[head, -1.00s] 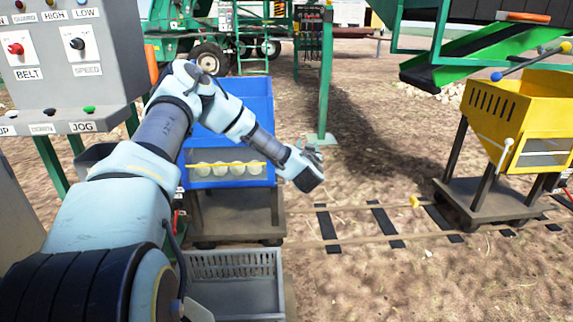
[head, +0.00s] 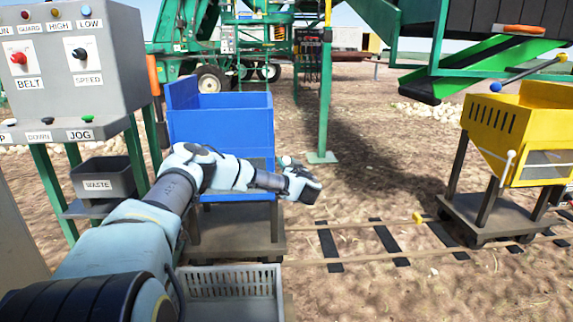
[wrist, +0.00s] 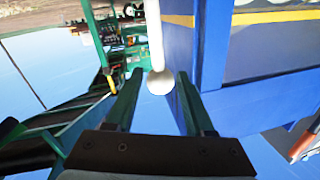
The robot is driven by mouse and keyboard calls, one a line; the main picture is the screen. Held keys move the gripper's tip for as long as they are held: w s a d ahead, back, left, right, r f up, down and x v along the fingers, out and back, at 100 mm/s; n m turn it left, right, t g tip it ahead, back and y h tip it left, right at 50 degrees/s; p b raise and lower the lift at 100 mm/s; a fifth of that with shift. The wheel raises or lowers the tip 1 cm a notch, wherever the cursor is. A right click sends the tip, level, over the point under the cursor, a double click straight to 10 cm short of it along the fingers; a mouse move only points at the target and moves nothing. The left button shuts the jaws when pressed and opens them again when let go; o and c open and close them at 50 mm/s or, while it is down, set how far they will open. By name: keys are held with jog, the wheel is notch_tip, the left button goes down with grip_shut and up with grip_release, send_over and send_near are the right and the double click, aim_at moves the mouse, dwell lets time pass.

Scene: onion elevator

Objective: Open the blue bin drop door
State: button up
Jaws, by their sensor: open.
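The blue bin (head: 222,122) stands on a cart left of centre in the head view, and my arm covers its lower front. In the wrist view its blue wall (wrist: 215,45) fills the right side, with a yellow stripe and a window above. A white lever (wrist: 153,30) with a round knob (wrist: 160,82) hangs beside that wall. My gripper (wrist: 157,78) is open, its two dark fingers on either side of the knob; I cannot tell whether they touch it. In the head view my gripper (head: 303,180) is at the bin's right side. The drop door is hidden there.
A control panel (head: 65,60) and a waste box (head: 100,178) stand at the left. A grey crate (head: 230,280) is below. A yellow bin (head: 515,130) stands on a cart at the right. Rails (head: 385,240) and bare ground lie between the carts.

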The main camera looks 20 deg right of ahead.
jog(key=shift+w, duration=0.6)
grip_shut()
dwell(1.1)
